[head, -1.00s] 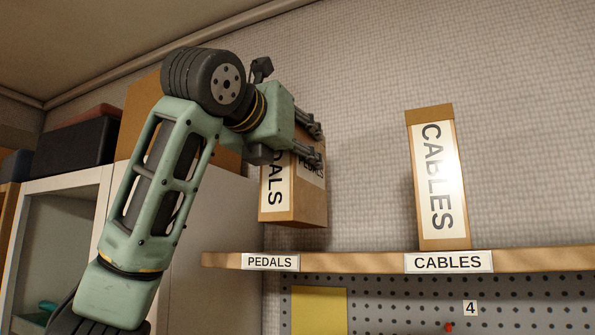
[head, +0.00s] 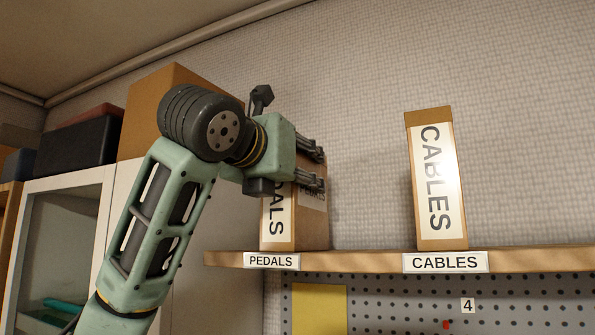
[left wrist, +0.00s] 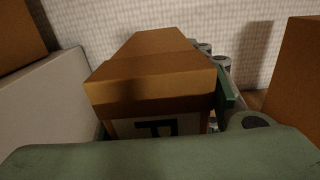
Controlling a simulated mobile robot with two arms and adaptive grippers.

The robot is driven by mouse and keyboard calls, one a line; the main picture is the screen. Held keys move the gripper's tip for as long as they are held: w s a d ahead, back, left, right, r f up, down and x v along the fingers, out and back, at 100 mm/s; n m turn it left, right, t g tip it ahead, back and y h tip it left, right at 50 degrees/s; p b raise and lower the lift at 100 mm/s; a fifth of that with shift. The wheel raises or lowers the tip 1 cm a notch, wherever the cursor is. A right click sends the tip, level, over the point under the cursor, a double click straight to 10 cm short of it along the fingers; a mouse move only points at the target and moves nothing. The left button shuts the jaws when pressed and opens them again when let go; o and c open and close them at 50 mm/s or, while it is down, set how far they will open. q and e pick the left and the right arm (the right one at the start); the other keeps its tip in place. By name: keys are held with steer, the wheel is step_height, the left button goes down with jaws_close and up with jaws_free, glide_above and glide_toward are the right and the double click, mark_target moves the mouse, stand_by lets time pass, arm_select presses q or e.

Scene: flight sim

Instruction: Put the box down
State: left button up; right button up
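The pedals box (head: 279,230) is a brown cardboard box with a white "PEDALS" label. In the head view its base meets the top of the wooden shelf (head: 350,260), above the PEDALS tag (head: 271,261). It looks upright. My left gripper (head: 318,165) is around the box's upper part, with fingers on its sides. In the left wrist view the box (left wrist: 155,75) fills the middle between the fingers, and a finger (left wrist: 224,88) lies along its right side. The far finger is mostly hidden. My right gripper is not in view.
The cables box (head: 437,185) stands upright to the right on the same shelf, above its CABLES tag (head: 445,262). Bare shelf lies between the boxes. A white cabinet (head: 70,200) with a large brown box and dark cases on top stands at left.

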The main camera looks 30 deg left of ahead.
arm_select(q)
steer(key=o, duration=0.4)
steer(key=shift+a, duration=0.1)
steer(key=shift+r, duration=0.1)
steer(key=s+b, duration=0.1)
steer(key=s, duration=0.3)
steer(key=s+b, duration=0.2)
steer(key=s, duration=0.2)
steer(key=s+b, duration=0.1)
steer(key=s, duration=0.3)
steer(key=shift+d+b, duration=0.35)
steer(key=shift+d, duration=0.05)
